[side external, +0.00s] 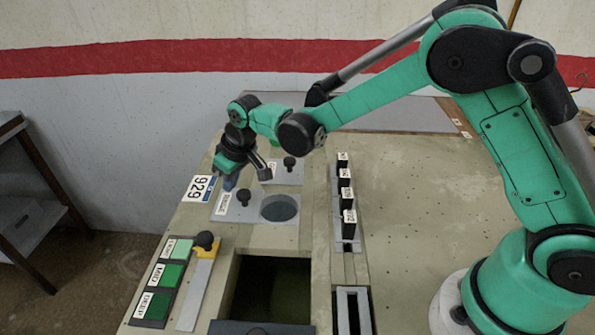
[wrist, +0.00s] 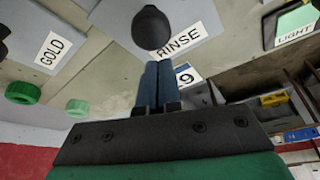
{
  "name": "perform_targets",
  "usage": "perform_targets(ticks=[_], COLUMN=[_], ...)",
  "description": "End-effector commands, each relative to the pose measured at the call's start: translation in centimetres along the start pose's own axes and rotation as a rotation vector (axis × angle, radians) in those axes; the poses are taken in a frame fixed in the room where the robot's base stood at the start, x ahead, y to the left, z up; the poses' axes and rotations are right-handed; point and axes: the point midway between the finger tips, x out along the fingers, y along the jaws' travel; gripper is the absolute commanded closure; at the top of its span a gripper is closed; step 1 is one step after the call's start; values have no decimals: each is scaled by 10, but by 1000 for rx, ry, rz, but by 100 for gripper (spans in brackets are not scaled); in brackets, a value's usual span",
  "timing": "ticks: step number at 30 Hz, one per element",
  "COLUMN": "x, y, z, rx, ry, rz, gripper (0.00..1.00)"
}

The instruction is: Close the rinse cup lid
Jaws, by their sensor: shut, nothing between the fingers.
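The rinse cup (side external: 279,208) shows in the side external view as a round dark opening in a grey plate, uncovered. A black knob (side external: 243,196) stands on the grey plate left of the opening, beside the RINSE label (side external: 222,204). In the wrist view the knob (wrist: 152,28) is just beyond my fingertips, with the RINSE label (wrist: 180,40) to its right. I cannot make out the lid's edges. My gripper (side external: 229,185) is shut and empty, pointing down just left of the knob. Its blue fingers (wrist: 156,68) are pressed together and look apart from the knob.
Behind the rinse plate is another plate with a black knob (side external: 289,162); the GOLD label (wrist: 52,50) is in the wrist view. A row of black labelled blocks (side external: 346,195) stands to the right. In front are a yellow-ended lever (side external: 205,249), green labelled panels (side external: 163,275) and a dark pit (side external: 270,290).

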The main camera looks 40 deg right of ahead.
Motion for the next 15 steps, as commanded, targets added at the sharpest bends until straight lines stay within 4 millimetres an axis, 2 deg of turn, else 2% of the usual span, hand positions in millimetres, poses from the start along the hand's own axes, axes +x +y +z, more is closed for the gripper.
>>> perform_targets(ticks=[15], x=[-3], y=[3], z=[10], rx=[1], ry=[0], rz=[0], gripper=[100])
